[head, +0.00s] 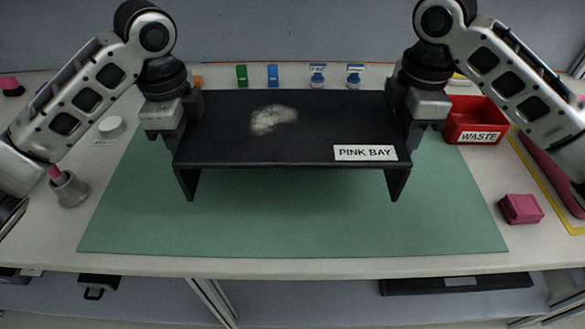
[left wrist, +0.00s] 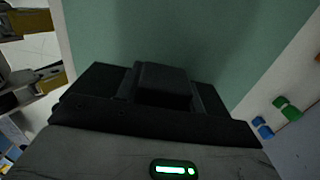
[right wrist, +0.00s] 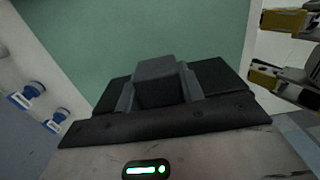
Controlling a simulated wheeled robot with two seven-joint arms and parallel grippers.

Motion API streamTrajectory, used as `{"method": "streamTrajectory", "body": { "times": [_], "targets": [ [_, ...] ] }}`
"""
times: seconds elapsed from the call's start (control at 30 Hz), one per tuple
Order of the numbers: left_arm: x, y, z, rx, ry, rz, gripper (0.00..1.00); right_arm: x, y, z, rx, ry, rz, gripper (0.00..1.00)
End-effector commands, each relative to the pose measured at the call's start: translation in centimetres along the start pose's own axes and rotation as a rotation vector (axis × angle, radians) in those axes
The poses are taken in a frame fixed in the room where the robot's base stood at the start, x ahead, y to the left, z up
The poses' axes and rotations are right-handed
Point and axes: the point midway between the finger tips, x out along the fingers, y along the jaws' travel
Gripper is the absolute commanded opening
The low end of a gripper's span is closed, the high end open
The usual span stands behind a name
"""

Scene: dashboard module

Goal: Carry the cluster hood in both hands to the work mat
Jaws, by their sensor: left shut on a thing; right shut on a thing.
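The cluster hood (head: 230,140) is a black panel with two side legs, a dusty pale patch on top and a "PINK BAY" label on its front edge. It is over the green work mat (head: 290,225); I cannot tell whether its legs touch the mat. My left gripper (head: 176,138) is shut on its left end, and my right gripper (head: 412,135) is shut on its right end. In the left wrist view (left wrist: 165,95) and the right wrist view (right wrist: 160,95) the jaws fill the middle, and their fingertips are hidden.
A red "WASTE" bin (head: 476,122) stands right of the mat, with a pink block (head: 520,209) in front of it. A grey cup (head: 69,189) and a white round piece (head: 112,127) stand left. Green and blue items (head: 273,76) line the back edge. The mat's front is clear.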

Motion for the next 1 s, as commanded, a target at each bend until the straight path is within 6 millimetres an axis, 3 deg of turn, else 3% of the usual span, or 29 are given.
{"method": "streamTrajectory", "body": {
  "times": [0.37,1.0],
  "targets": [
    [0.7,0.0,0.0,0.0,0.001,-0.001,0.0,0.7,0.0,-0.1,-0.001,0.002,0.002,0.0],
    [5.6,0.0,0.0,0.0,0.001,-0.001,0.0,5.6,0.0,-0.1,-0.001,0.002,0.002,0.0]
  ]
}}
